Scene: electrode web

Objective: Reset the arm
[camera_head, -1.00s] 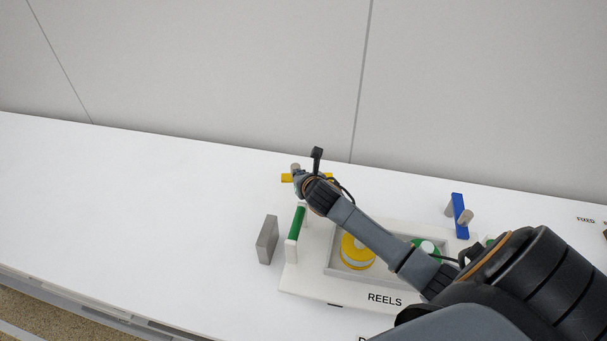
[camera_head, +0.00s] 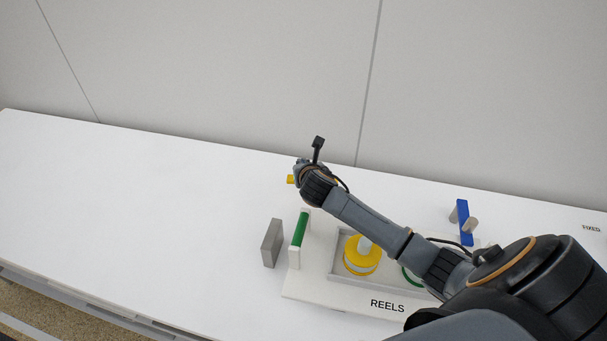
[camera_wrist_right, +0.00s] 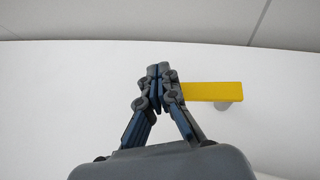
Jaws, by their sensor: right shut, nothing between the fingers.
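My right arm comes in from the lower right in the head view and reaches over the reels tray. My right gripper (camera_wrist_right: 158,72) is shut and empty in the right wrist view, with its fingertips together. In the head view the gripper (camera_head: 300,168) is mostly hidden behind my wrist. A yellow bar (camera_wrist_right: 212,91) on a grey peg shows just right of the fingers in the wrist view; I cannot tell whether they touch. Only a small yellow end of the bar (camera_head: 290,179) shows in the head view. My left gripper is not in view.
The white REELS tray (camera_head: 312,283) with a green handle (camera_head: 300,229) holds a yellow reel (camera_head: 361,262) and a partly hidden green one (camera_head: 411,277). A grey block (camera_head: 272,243) stands left of it. A blue bar (camera_head: 463,222) stands behind right. The table's left side is clear.

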